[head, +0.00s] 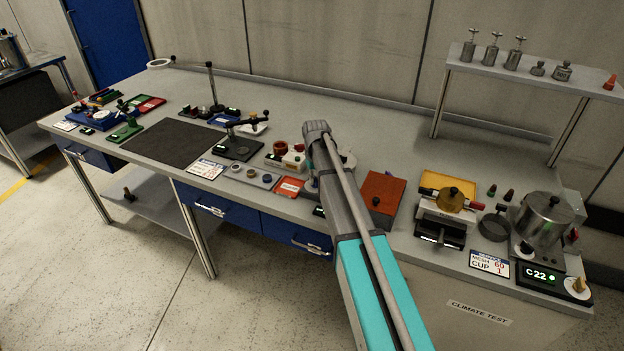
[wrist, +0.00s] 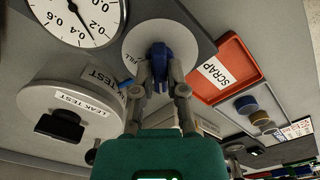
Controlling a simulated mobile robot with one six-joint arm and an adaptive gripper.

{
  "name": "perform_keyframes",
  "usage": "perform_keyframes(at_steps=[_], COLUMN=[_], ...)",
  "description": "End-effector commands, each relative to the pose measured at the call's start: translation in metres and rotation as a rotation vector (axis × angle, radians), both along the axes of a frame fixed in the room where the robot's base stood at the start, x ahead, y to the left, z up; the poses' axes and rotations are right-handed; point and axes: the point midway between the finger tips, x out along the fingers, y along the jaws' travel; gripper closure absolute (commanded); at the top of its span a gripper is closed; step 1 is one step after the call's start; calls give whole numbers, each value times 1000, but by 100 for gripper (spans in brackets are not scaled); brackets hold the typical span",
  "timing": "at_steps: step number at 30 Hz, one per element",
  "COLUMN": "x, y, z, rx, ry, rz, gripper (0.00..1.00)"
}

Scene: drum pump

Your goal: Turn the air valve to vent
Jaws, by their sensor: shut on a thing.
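The air valve has a blue handle (wrist: 172,63) on a round pale dial (wrist: 140,42), seen in the wrist view. The word FILL shows on the dial's left edge; no vent mark is readable, and the gripper covers part of the dial. My gripper (wrist: 161,76) is shut on the blue handle, with a finger at each side. I cannot tell which mark the handle points to. A pressure gauge (wrist: 75,18) with a black needle sits beside the dial at the upper left.
A round LEAK TEST vessel (wrist: 75,100) with a black handle is close on the left in the wrist view. A red SCRAP tray (wrist: 222,72) is on the right. In the head view, a brown-red box (head: 381,197) stands right of my arm.

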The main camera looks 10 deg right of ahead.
Motion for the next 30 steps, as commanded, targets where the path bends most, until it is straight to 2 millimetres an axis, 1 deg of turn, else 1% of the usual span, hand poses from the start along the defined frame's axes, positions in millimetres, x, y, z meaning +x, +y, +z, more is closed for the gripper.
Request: perform_keyframes(at_steps=[1, 13, 14, 18, 19, 30], x=[4, 4, 4, 3, 3, 1], y=[1, 0, 0, 0, 0, -1], z=[0, 0, 0, 0, 0, 1], rx=[1, 1, 2, 1, 1, 0], ry=[-9, -9, -10, -7, -7, -4], rz=[7, 14, 14, 13, 12, 11], gripper=[100, 100, 77, 51, 49, 49])
